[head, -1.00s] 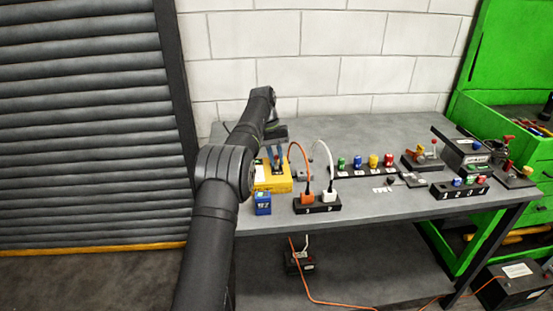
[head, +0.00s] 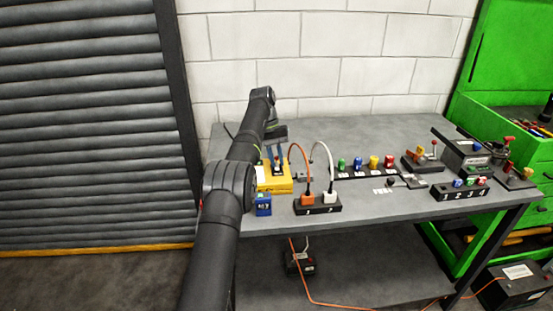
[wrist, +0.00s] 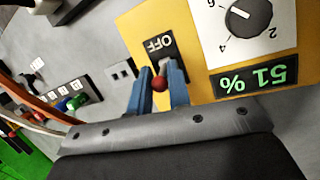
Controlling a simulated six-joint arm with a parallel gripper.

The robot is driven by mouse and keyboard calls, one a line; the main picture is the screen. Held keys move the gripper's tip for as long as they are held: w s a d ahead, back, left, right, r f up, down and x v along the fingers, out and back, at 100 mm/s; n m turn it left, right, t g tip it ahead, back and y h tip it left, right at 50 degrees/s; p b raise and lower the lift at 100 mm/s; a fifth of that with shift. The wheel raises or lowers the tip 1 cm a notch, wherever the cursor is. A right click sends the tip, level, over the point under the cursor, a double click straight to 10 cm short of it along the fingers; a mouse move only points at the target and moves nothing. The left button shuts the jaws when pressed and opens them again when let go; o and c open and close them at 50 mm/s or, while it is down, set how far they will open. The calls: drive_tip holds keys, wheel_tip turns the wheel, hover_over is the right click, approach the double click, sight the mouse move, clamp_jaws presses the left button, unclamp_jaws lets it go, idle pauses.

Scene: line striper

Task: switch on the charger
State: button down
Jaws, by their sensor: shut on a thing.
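The charger (head: 275,185) is a yellow box near the left front of the bench. In the wrist view its yellow face (wrist: 195,75) carries a white dial plate, a green "51 %" display (wrist: 253,81) and a black OFF label (wrist: 160,45). A switch lever with a red ball tip (wrist: 159,85) stands beside the OFF label. My gripper (wrist: 158,72) has its blue fingers on either side of the lever, shut on it. In the head view my gripper (head: 277,153) is above the charger. The lever's base is partly hidden by the fingers.
A blue block (head: 263,205) stands in front of the charger. A power strip (head: 318,205) with orange and white plugs is to the right, their cables arching up close to my gripper. Several coloured knobs (head: 357,163) and other devices stand further right.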

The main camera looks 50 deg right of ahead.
drive_tip(key=c, duration=1.4)
unclamp_jaws()
drive_tip(key=shift+w, duration=0.15)
drive_tip(key=shift+a, duration=0.1)
drive_tip(key=shift+s+a+r+t+h, duration=0.1)
drive_tip(key=shift+s+t+h, duration=0.2)
drive_tip(key=shift+t+h, duration=0.15)
